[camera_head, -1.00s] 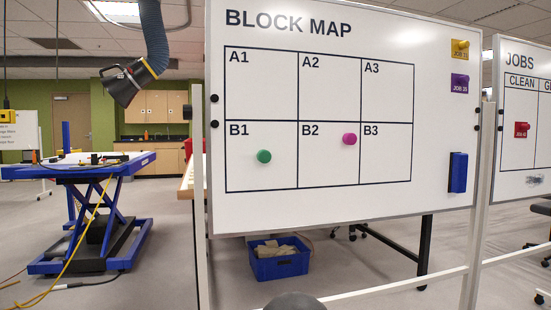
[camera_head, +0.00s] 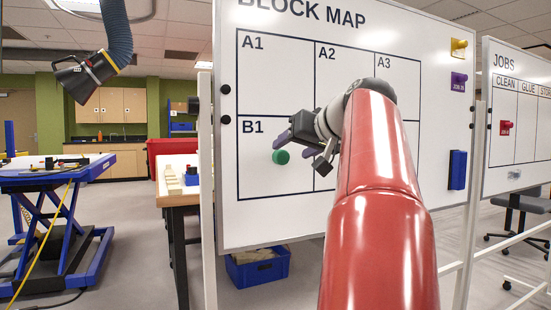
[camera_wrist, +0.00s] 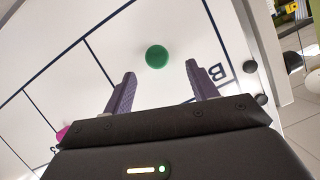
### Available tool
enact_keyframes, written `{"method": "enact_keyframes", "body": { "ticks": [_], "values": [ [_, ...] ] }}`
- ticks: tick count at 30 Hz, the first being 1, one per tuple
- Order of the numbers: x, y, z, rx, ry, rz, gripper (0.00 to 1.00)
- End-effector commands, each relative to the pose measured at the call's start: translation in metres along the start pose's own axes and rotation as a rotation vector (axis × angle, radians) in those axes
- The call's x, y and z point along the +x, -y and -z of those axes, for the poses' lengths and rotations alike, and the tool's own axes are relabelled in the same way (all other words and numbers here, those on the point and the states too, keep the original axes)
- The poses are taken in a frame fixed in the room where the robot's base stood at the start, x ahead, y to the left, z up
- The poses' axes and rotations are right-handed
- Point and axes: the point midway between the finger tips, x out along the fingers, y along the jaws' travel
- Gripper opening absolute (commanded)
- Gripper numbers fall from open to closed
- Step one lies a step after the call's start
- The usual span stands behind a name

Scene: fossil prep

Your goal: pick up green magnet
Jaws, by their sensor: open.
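The round green magnet (camera_head: 281,157) is on the whiteboard (camera_head: 270,215) in the B1 cell of the block map. It also shows in the wrist view (camera_wrist: 157,56), beyond and between my fingertips. My gripper (camera_head: 301,152) is in front of the board, just right of the magnet in the head view. In the wrist view my gripper (camera_wrist: 158,78) is open, with its two purple-grey fingers apart and nothing between them. The pink magnet (camera_wrist: 63,132) shows at the left of the wrist view; in the head view my arm hides it.
A yellow magnet (camera_head: 459,45), a purple tag (camera_head: 459,82) and a blue eraser (camera_head: 457,170) are on the board's right side. A JOBS board (camera_head: 515,130) stands to the right. A table (camera_head: 180,199) and a blue lift table (camera_head: 55,185) are at left. A blue bin (camera_head: 258,270) is below.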

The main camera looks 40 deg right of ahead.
Motion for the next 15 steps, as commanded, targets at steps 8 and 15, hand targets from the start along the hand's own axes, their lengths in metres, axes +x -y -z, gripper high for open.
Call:
{"method": "enact_keyframes", "body": {
  "ticks": [8, 15],
  "values": [
    [0.040, -0.004, -0.002, 0.002, 0.003, 0.001, 0.58],
    [0.054, -0.004, -0.002, 0.000, 0.001, -0.002, 0.58]
  ]
}}
